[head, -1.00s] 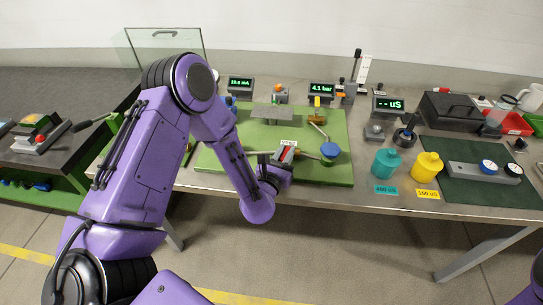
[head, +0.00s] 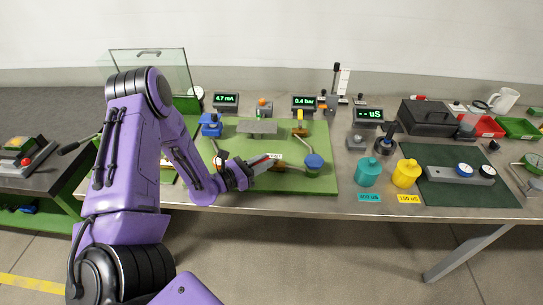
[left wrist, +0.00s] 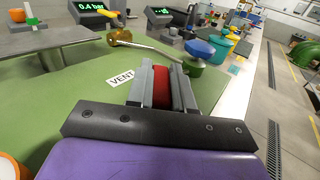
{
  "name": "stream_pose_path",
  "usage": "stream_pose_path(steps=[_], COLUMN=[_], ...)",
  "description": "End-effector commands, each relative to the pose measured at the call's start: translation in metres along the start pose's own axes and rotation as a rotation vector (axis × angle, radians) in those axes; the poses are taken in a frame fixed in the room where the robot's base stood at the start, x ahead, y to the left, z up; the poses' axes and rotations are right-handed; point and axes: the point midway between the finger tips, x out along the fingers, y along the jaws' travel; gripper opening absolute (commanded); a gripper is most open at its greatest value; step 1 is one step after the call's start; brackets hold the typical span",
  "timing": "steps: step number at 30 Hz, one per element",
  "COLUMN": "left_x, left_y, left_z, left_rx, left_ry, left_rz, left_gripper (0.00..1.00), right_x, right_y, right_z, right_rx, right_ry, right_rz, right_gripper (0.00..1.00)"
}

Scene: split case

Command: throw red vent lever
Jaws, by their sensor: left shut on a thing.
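The red vent lever (left wrist: 161,88) shows in the left wrist view between the two grey fingers of my left gripper (left wrist: 162,85), which is shut on it. In the head view my left gripper (head: 255,166) is low over the front of the green board, with a bit of red at its fingers. The lever's pivot is hidden by the fingers. A white VENT label (left wrist: 121,80) lies on the board beside the fingers. My right gripper is in neither current view.
A pipe with a blue knob (head: 314,161) stands just right of the gripper on the green board (head: 310,182). The pressure display (head: 304,102) reads 0.4 bar. Teal (head: 367,172) and yellow (head: 406,173) bottles stand further right.

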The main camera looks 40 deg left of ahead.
Motion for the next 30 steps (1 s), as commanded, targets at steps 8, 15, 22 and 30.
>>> stream_pose_path(steps=[8, 15, 22, 30], left_x=[-0.002, 0.0, 0.0, -0.022], left_y=[0.003, 0.002, 0.002, 0.002], left_z=[0.001, 0.001, 0.001, -0.001], left_rx=[0.001, 0.001, 0.001, 0.0], left_ry=[-0.003, -0.004, -0.003, -0.002], left_rz=[-0.007, -0.008, -0.009, -0.008], left_gripper=[0.0, 0.31, 0.47, 0.47], right_x=[-0.001, -0.001, -0.001, 0.004], right_y=[0.0, 0.0, 0.0, 0.0], right_z=[0.0, 0.0, 0.0, 0.001], right_rx=[0.0, 0.0, 0.0, 0.0], right_ry=[0.0, 0.0, 0.0, 0.0], right_rz=[0.0, 0.0, 0.0, 0.0], right_gripper=[0.47, 0.47, 0.47, 0.47])
